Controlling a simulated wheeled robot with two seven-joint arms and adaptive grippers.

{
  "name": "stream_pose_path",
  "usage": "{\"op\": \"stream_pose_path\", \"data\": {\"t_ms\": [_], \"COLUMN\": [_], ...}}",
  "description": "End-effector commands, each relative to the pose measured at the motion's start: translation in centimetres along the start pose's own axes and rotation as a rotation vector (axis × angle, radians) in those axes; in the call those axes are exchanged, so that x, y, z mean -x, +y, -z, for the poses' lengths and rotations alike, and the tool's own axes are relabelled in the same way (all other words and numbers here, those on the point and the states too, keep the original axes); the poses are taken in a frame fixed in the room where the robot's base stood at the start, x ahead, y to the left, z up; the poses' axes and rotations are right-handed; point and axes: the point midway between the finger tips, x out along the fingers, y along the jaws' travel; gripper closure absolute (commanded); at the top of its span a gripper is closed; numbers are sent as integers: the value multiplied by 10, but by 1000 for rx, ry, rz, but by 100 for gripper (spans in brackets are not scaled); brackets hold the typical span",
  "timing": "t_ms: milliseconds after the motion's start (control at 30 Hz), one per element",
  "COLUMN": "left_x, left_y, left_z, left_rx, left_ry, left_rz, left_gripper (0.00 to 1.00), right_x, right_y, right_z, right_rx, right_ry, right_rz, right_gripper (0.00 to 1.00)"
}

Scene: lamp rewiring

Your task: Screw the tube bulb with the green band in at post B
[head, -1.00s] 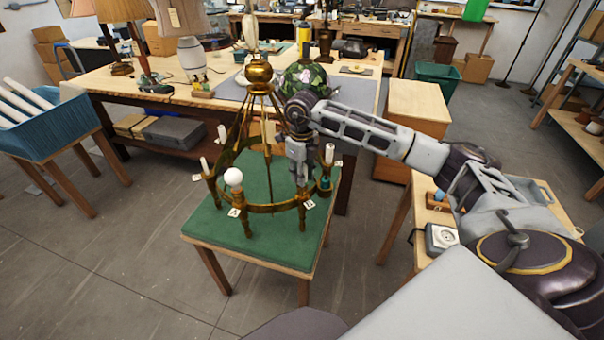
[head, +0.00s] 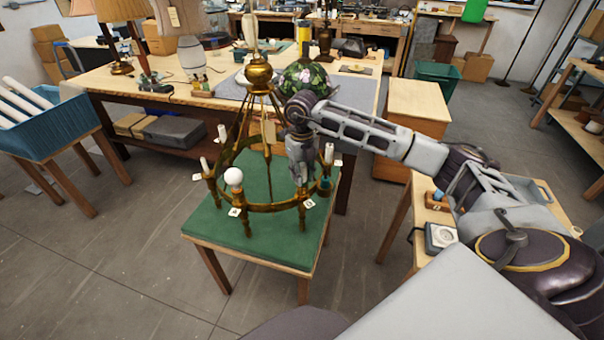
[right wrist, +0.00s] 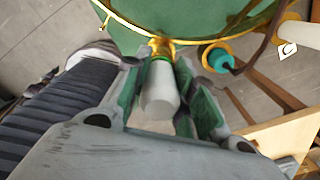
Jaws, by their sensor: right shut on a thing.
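The brass ring chandelier (head: 258,206) stands on the green-topped table (head: 210,232). My right gripper (head: 301,182) points down over its front-right side. In the right wrist view my gripper (right wrist: 158,66) is shut on the white tube bulb (right wrist: 160,96). A green band shows at the bulb's far end, which is at a brass socket (right wrist: 162,46) on the ring. I cannot tell how deep the bulb sits. In the head view the gripper hides this bulb. The card (head: 309,204) by this post is too small to read surely. My left gripper is not in view.
A round white bulb (head: 233,176) stands at post A. White candle-like tubes stand at other posts, one close right of my gripper (head: 329,152). A teal part (right wrist: 219,60) sits on the ring nearby. A blue crate (head: 50,136) with white tubes is at left.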

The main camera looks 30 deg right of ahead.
Motion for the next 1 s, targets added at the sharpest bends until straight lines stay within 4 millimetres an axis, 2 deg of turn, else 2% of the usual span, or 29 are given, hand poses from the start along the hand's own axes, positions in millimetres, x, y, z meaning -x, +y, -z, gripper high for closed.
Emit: {"op": "stream_pose_path", "data": {"t_ms": [1000], "left_x": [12], "left_y": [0], "left_z": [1], "left_rx": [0], "left_ry": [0], "left_rz": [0], "left_gripper": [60], "right_x": [0], "right_y": [-1], "right_z": [0], "right_rx": [-586], "right_ry": [0], "right_rz": [0], "right_gripper": [100]}}
